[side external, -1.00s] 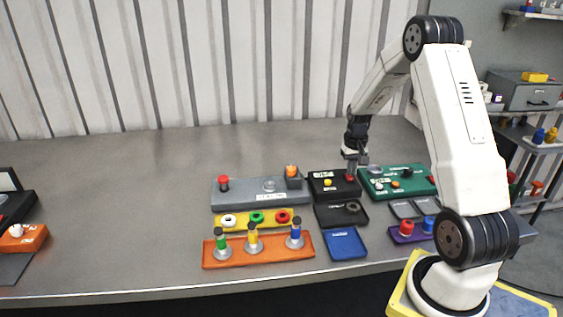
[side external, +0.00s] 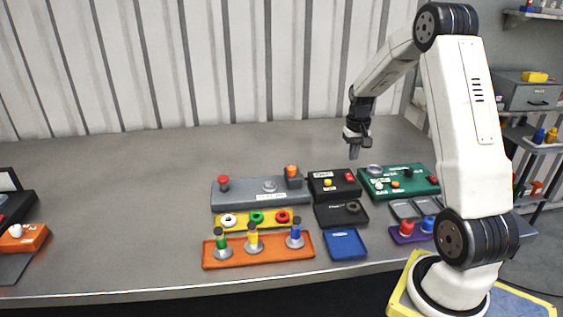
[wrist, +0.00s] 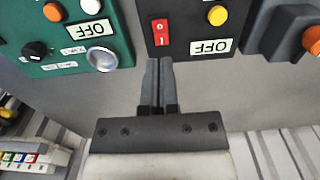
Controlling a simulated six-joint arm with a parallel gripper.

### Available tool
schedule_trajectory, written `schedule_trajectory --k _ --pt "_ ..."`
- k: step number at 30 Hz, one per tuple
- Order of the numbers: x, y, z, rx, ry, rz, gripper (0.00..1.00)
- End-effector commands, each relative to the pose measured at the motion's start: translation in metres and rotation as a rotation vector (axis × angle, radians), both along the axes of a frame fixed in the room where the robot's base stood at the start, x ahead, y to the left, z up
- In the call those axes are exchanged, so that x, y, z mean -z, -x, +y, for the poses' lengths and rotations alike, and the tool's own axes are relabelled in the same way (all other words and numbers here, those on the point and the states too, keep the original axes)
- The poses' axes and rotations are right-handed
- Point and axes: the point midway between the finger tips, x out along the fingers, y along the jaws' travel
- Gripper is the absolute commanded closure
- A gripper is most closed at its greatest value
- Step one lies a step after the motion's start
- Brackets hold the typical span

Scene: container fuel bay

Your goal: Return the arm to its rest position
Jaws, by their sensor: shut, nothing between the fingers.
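My gripper (side external: 355,152) hangs above the back edge of the black switch box (side external: 322,186), pointing down, with nothing in it. In the wrist view my gripper (wrist: 158,62) has its two fingers together. The black box carries a red rocker switch (wrist: 160,32), a yellow button (wrist: 217,15) and labels reading OFF. The gripper is raised clear of the red switch, which also shows in the side view (side external: 349,177).
A green panel (side external: 398,171) with knobs stands to the right of the black box, and a grey panel (side external: 245,198) to the left. An orange tray (side external: 277,257) with several pegged stands is in front. The left bench is largely clear.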

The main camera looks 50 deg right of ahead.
Motion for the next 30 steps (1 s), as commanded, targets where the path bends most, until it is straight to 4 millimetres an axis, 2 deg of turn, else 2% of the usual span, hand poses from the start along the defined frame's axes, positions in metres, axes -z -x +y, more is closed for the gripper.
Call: schedule_trajectory --k 11,17,20,23,30 --pt "-0.002 0.0 0.0 -0.001 0.0 0.0 1.0" --pt "-0.003 -0.006 0.016 -0.035 0.007 -0.007 1.0" --pt "-0.005 -0.013 0.037 -0.081 0.016 -0.017 1.0" --pt "-0.006 -0.02 0.068 -0.145 0.027 -0.031 1.0" --pt "-0.008 -0.023 0.16 -0.345 0.057 -0.082 1.0"
